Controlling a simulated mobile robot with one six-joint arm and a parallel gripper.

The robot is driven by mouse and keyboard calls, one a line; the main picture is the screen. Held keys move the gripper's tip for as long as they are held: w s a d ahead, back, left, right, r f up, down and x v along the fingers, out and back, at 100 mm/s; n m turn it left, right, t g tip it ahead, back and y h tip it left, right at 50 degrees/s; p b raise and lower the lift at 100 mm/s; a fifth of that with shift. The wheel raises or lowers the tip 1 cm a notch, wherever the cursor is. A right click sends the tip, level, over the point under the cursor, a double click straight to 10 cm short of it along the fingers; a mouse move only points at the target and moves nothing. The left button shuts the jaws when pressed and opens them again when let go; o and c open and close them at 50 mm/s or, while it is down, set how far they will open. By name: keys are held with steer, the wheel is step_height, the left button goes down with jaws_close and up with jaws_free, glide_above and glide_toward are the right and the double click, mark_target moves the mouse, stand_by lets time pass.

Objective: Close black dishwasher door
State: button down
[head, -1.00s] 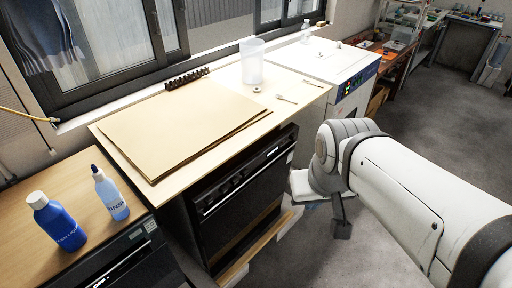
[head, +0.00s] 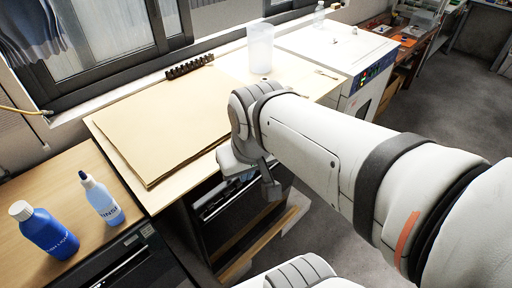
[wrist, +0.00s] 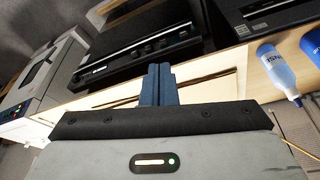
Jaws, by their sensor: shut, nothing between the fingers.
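The black dishwasher (head: 208,213) stands under the light worktop in the head view. My arm and wrist cover much of its upper front, so I cannot tell how far its door is open. In the wrist view its black front (wrist: 140,42) lies beyond my fingers, with a pale strip along its panel. My gripper (wrist: 160,72) has its blue fingers together and empty. They point towards the dishwasher and overlap the worktop edge in that view. In the head view my wrist is in front of the dishwasher near the worktop edge, and the fingers are mostly hidden. I see no clear contact.
Flat tan sheets (head: 165,115) lie on the worktop. A blue bottle (head: 45,232) and a clear-blue bottle (head: 102,200) stand on the wooden counter at left, above another black appliance (head: 125,262). A white oven (head: 345,62) stands at right. Grey floor (head: 325,225) is open in front.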

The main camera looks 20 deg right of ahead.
steer(key=w+f+m+g+y+b, duration=0.1)
steer(key=w+f+m+y+b, duration=0.3)
steer(key=f+m+b, duration=0.65)
steer(key=w+f+m+g+y+b, duration=0.1)
steer(key=w+f+m+y+b, duration=0.1)
steer(key=f+m+y+b, duration=0.8)
steer(key=w+d+f+m+t+h+b, duration=0.35)
steer(key=d+f+m+t+b, duration=0.4)
steer(key=d+f+m, duration=0.65)
steer(key=w+d+f+m+t+h+b, duration=0.35)
steer(key=d+f+m+t+b, duration=0.25)
steer(key=d+f+m+t, duration=0.6)
steer(key=w+a+r+m+g+b, duration=0.1)
steer(key=w+a+r, duration=0.1)
steer(key=w, duration=0.4)
steer(key=w+a+r+m+g+b, duration=0.1)
steer(key=w+a+m+g+b, duration=0.1)
steer(key=w, duration=0.3)
steer(key=shift+w+r+h, duration=0.3)
steer(key=shift+w+r, duration=0.1)
steer(key=shift+m, duration=0.25)
